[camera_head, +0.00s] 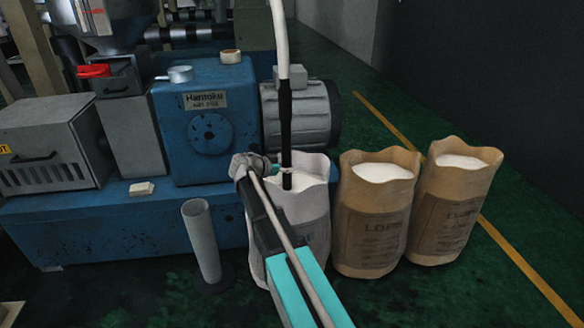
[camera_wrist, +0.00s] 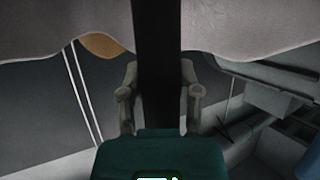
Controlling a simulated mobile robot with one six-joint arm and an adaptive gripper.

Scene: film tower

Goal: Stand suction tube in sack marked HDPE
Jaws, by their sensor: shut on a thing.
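The suction tube (camera_head: 286,120) is a dark upright pipe with a white hose on top. My gripper (camera_head: 287,170) is shut on the tube, and in the wrist view my gripper (camera_wrist: 160,110) has a finger on each side of the dark tube (camera_wrist: 160,60). The tube's lower end is over the white fill of the pale sack (camera_head: 300,215), inside its open mouth; I cannot tell whether the tip touches the fill. My arm covers much of this sack's print; only letters ending in "E" show. The sack's pale wall (camera_wrist: 240,25) also shows in the wrist view.
Two brown sacks, one (camera_head: 372,225) marked LDPE or similar and one (camera_head: 455,205) behind it, stand to the right. A grey upright holder tube (camera_head: 202,240) stands left of the pale sack. The blue machine (camera_head: 205,120) is close behind. Green floor is clear at the right.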

